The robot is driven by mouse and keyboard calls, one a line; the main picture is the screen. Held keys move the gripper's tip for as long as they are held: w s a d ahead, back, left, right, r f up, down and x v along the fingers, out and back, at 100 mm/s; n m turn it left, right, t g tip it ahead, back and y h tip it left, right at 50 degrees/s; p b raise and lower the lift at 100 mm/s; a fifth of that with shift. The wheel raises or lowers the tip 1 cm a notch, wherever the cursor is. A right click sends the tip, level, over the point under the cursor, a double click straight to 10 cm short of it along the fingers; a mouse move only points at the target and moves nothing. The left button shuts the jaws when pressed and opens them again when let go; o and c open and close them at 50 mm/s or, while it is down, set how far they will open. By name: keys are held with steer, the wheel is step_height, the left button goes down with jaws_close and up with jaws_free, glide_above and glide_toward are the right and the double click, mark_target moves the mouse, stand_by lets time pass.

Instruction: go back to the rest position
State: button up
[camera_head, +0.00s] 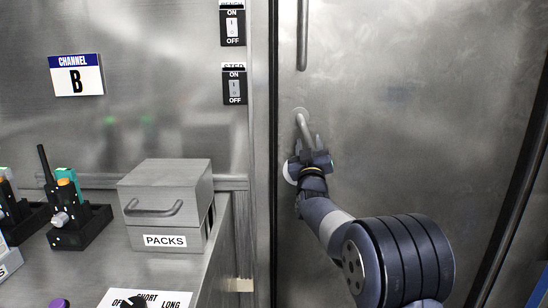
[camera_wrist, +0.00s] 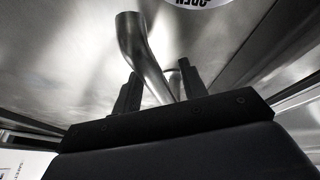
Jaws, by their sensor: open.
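My gripper (camera_head: 312,145) is raised in front of the steel door (camera_head: 410,110) in the head view, close to a short bent metal handle (camera_head: 303,124). In the wrist view my gripper (camera_wrist: 160,88) has its two dark fingers spread apart. The curved handle (camera_wrist: 140,48) shows between and beyond the fingers there. I cannot tell whether a finger touches it. Nothing is visibly clamped. My arm reaches up from the lower right of the head view.
Left of the door, a steel counter (camera_head: 85,275) bears a PACKS box (camera_head: 168,212) and a black holder with a radio (camera_head: 78,225). A vertical bar (camera_head: 302,35) is above the handle.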

stand_by(0.4)
steer(key=d+v, duration=0.1)
steer(key=v, duration=1)
steer(key=x, duration=0.7)
steer(key=a+x, duration=0.1)
steer(key=x, duration=0.3)
steer(key=shift+w+d+r+p, duration=0.15)
steer(key=shift+p, duration=0.15)
steer(key=shift+d+r+n+y+p, duration=0.1)
steer(key=shift+d+n+y+p, duration=0.25)
steer(key=shift+n, duration=0.3)
steer(key=shift+d+n+y+p, duration=0.1)
steer(key=shift+n+y+p, duration=0.05)
steer(key=shift+n+y, duration=0.4)
